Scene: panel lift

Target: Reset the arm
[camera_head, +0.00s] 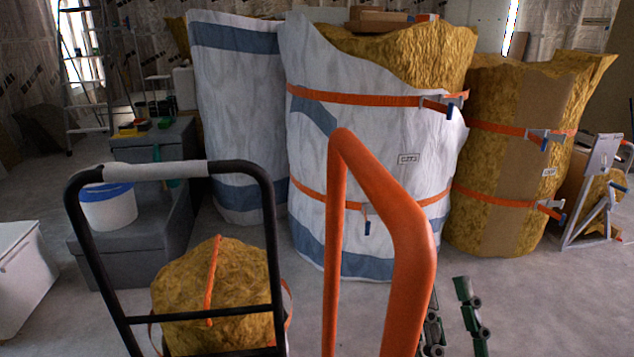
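My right gripper (450,290) comes up from the bottom edge, right of the middle. Its two dark green and black fingers stand apart with bare floor between them, so it is open and empty. The rest of that arm is below the picture. My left gripper and arm are out of view. A thick orange bent tube (400,225) stands close in front, just left of my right gripper. A black tubular frame (272,245) with a grey grip sleeve stands left of the tube.
A yellow wool bundle (170,285) shows behind the black frame. Large wrapped rolls (375,225) and a strapped yellow roll (475,220) stand behind. A white bucket (108,210) sits on grey boxes (165,235) at left. Bare floor (560,310) lies at the lower right.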

